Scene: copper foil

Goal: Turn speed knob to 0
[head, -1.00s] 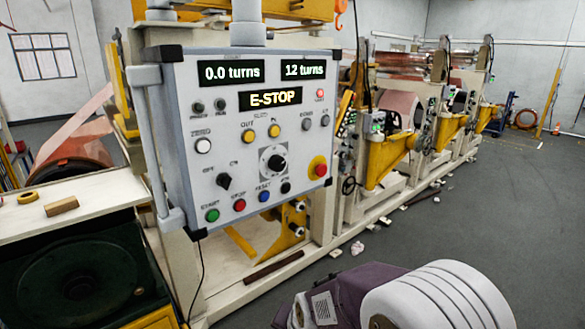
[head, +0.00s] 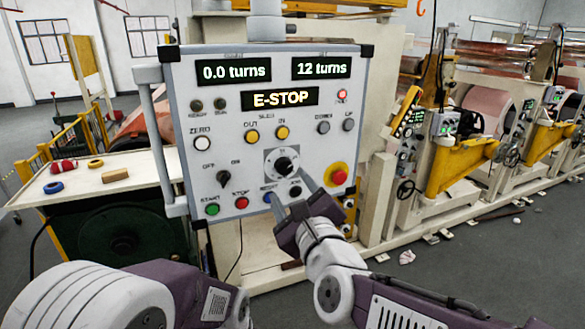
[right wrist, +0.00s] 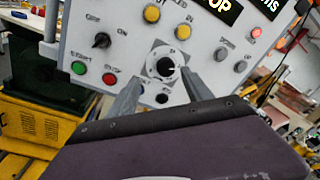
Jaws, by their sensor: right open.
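The speed knob (head: 284,165) is a black knob on a pale square dial plate, in the lower middle of the grey control panel (head: 225,135). It also shows in the right wrist view (right wrist: 166,67). My right gripper (head: 290,195) is open and empty, just below the dial, with its two grey fingers pointing up at the panel. In the right wrist view the fingertips (right wrist: 165,80) stand on either side of the knob's lower part; whether they touch the panel I cannot tell. My left gripper is out of view; only my left arm shows at lower left.
A red emergency stop button (head: 338,176) on a yellow base sits right of the knob. An OFF/ON switch (head: 223,179) is left of it. START (head: 212,209), STOP (head: 241,202) and blue RESET (head: 268,197) buttons lie below. The display reads E-STOP (head: 279,98).

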